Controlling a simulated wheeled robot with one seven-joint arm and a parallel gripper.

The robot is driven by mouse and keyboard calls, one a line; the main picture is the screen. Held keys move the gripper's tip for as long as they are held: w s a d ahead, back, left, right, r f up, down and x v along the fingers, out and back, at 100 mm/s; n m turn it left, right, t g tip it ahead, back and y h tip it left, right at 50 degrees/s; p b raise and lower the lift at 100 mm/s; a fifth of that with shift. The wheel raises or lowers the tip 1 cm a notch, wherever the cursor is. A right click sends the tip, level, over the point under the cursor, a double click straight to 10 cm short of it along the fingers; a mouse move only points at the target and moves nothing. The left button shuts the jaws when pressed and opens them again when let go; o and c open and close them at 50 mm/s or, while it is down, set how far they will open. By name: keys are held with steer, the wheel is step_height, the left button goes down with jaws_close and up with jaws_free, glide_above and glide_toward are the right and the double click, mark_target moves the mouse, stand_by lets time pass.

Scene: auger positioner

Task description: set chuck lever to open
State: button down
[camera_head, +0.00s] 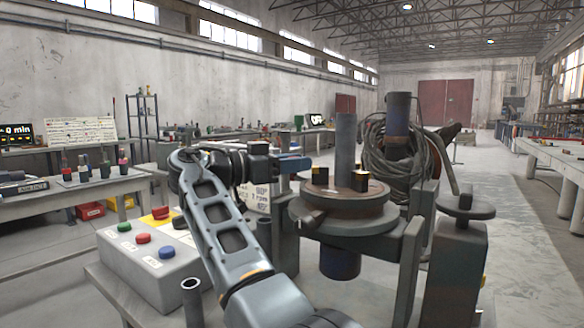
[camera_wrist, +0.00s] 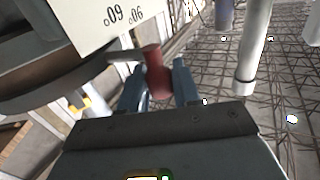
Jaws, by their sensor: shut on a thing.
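The chuck lever's red knob (camera_wrist: 157,76) sits between the two blue fingers of my gripper (camera_wrist: 158,88) in the wrist view. My gripper is shut on it. A thin grey rod (camera_wrist: 125,57) runs from the knob toward a dark round plate (camera_wrist: 40,75) at the left. In the head view my gripper (camera_head: 294,164) is at the left rear of the round chuck table (camera_head: 345,212), level with its top. The knob cannot be made out in the head view. The lever's setting cannot be read.
A control box (camera_head: 150,262) with coloured buttons stands left of my arm. A vertical post (camera_head: 346,140) and small black-and-yellow blocks (camera_head: 360,181) rise from the table top. A handwheel (camera_head: 467,206) is at the right. A white panel with numbers (camera_wrist: 110,22) is close by the knob.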

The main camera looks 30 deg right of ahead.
steer(key=c, duration=0.9)
jaws_free()
steer(key=shift+c, duration=0.2)
steer(key=a, duration=0.7)
steer(key=shift+a, duration=0.35)
steer(key=shift+s+r, duration=0.1)
